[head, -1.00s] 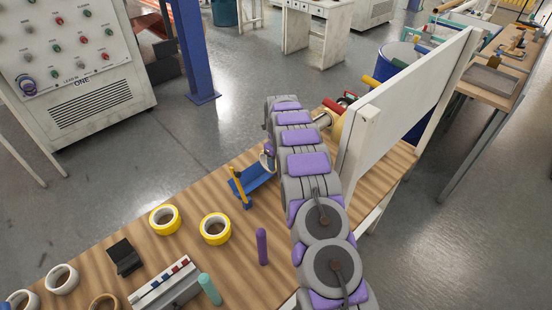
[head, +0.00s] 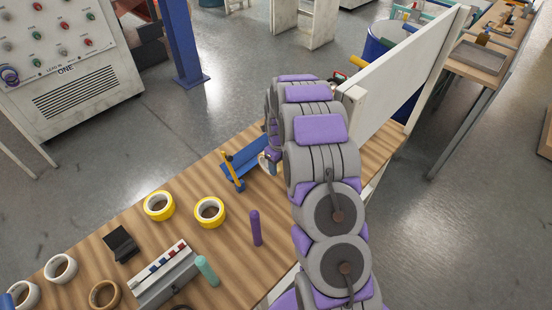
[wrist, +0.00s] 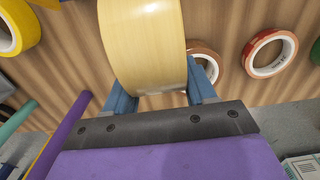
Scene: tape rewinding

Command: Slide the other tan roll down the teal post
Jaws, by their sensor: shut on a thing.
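My gripper (wrist: 161,95) shows in the wrist view with its blue fingers on either side of a wide pale tan roll (wrist: 145,45). It is shut on this roll, above the wooden table. The teal post (head: 207,270) stands at the front of the table in the head view, at the end of a grey rack. A teal rod shows at the left edge of the wrist view (wrist: 18,118), apart from the held roll. In the head view my arm hides most of my gripper. No roll is clearly visible around the teal post.
A purple post (head: 255,228) stands right of the teal one. Two yellow rolls (head: 159,206), a brown roll (head: 105,295), white rolls (head: 61,269) and a black block (head: 120,244) lie nearby. A blue stand (head: 246,158) and white panel (head: 405,65) are farther back.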

